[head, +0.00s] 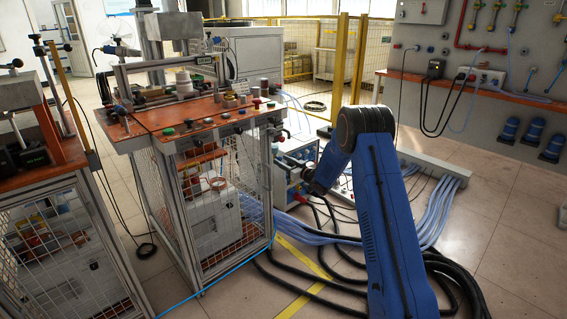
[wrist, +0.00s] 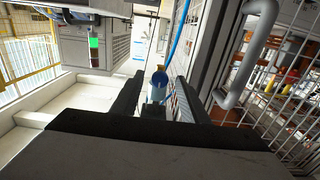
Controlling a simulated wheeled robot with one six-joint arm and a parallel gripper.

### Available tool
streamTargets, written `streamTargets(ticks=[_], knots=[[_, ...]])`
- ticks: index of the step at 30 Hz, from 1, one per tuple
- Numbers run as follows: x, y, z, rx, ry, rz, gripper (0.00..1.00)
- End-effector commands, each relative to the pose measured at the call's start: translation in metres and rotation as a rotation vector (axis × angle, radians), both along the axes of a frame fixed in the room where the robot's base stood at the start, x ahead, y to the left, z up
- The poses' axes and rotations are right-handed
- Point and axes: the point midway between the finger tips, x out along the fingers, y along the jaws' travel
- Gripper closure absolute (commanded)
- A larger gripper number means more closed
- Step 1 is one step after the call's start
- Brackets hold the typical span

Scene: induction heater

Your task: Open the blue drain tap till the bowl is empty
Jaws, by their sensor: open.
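My gripper (wrist: 159,82) is open in the wrist view, its two dark fingers reaching forward. In the head view my gripper (head: 296,165) is small and dark beside the right side of the workbench (head: 200,130); the tap cannot be made out there.
A grey bent pipe handle (wrist: 249,55) and wire mesh (wrist: 283,110) are close on the right of the wrist view. A blue hose (wrist: 180,28) runs above the tap. In the head view black hoses (head: 330,265) lie on the floor, and a yellow fence (head: 357,60) stands behind.

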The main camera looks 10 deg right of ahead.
Motion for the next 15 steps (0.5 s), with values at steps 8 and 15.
streamTargets(ticks=[8,15], knots=[[-0.0002,-0.0002,-0.0001,0.000,0.000,0.000,1.00],[-0.0003,-0.0002,-0.0002,-0.008,-0.004,0.000,1.00]])
